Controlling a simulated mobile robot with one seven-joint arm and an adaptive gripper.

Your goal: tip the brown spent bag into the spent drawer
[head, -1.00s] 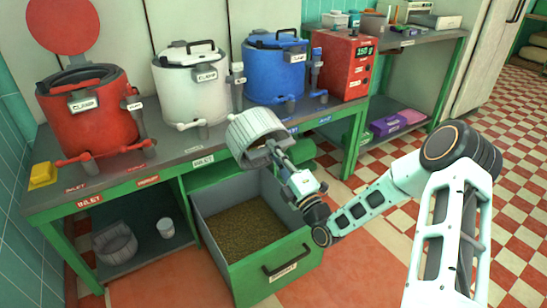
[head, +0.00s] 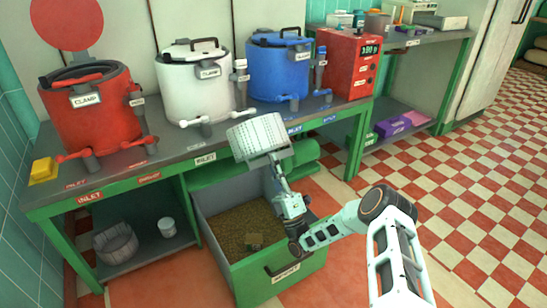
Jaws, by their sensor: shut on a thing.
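My gripper (head: 278,165) is shut on a pale ribbed basket (head: 257,134) and holds it above the back of the open spent drawer (head: 289,254). The basket is tipped over with its mouth turned downward; its inside is hidden.
Red (head: 90,112), white (head: 194,85) and blue (head: 278,68) kettles stand on the bench above, beside a red box with a display (head: 345,65). A second basket (head: 115,243) and a white cup (head: 167,227) sit on the low shelf. The tiled floor at right is clear.

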